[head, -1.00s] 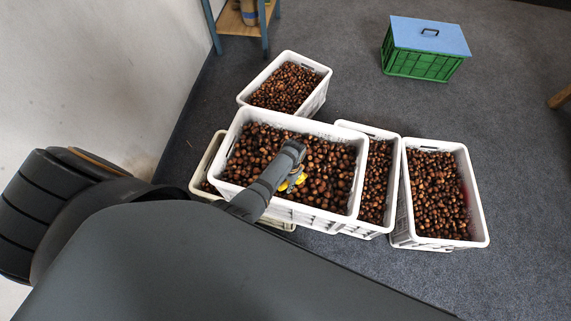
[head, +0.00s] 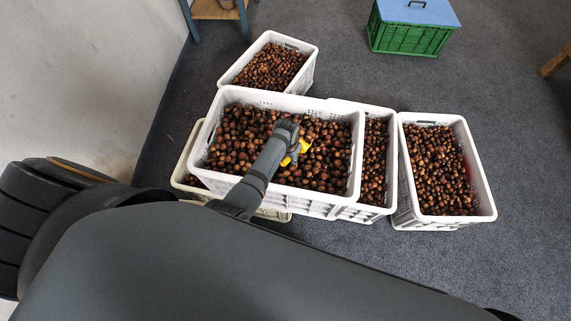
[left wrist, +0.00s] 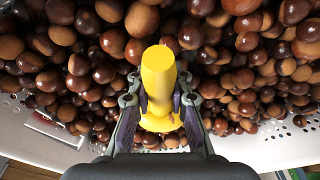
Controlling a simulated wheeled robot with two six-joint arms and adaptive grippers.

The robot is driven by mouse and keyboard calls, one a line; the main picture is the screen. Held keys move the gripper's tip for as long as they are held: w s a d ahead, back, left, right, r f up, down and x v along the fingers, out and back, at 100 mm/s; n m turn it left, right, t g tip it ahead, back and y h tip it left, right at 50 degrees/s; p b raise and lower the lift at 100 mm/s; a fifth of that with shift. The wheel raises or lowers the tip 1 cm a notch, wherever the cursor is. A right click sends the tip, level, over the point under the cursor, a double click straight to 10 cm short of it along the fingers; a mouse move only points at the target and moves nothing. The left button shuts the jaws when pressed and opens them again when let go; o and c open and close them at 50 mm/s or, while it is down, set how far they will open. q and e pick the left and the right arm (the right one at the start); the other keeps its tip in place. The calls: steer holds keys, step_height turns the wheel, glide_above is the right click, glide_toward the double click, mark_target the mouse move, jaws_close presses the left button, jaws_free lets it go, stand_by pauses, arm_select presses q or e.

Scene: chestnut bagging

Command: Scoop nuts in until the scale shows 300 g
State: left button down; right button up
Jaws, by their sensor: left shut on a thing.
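Brown chestnuts (head: 230,150) fill the white crate (head: 356,165) in the middle of the head view. My left gripper (head: 291,152) reaches down into this crate, its arm coming from the lower left. It is shut on a yellow scoop (head: 303,147). In the left wrist view the scoop (left wrist: 158,75) stands between the two fingers (left wrist: 158,108), with chestnuts all around it. Whether the scoop holds nuts cannot be told. The scale is not in view, nor is my right gripper.
More white crates of chestnuts stand close by: one behind (head: 312,70), one partly hidden at the right (head: 391,150), one farther right (head: 487,190). A pale crate (head: 180,165) lies partly hidden at the left. A blue-lidded green crate (head: 410,38) stands apart on open grey floor.

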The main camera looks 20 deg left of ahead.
arm_select(q)
steer(key=shift+w+d+r+t, duration=0.1)
steer(key=shift+w+r+t, duration=0.1)
steer(key=shift+w+t, duration=0.35)
steer(key=r+t+p, duration=0.1)
steer(key=r+p, duration=0.1)
steer(key=p, duration=0.1)
steer(key=s+r+p, duration=0.1)
steer(key=r+p, duration=0.2)
steer(key=r+t+p, duration=0.1)
steer(key=r+p, duration=0.1)
steer(key=p, duration=0.1)
steer(key=shift+s+a+r+t+h, duration=0.15)
steer(key=shift+s+a+t+h, duration=0.05)
steer(key=shift+t+h, duration=0.2)
steer(key=shift+s+r+p, duration=0.15)
steer(key=shift+r+p, duration=0.6)
steer(key=shift+p, duration=0.25)
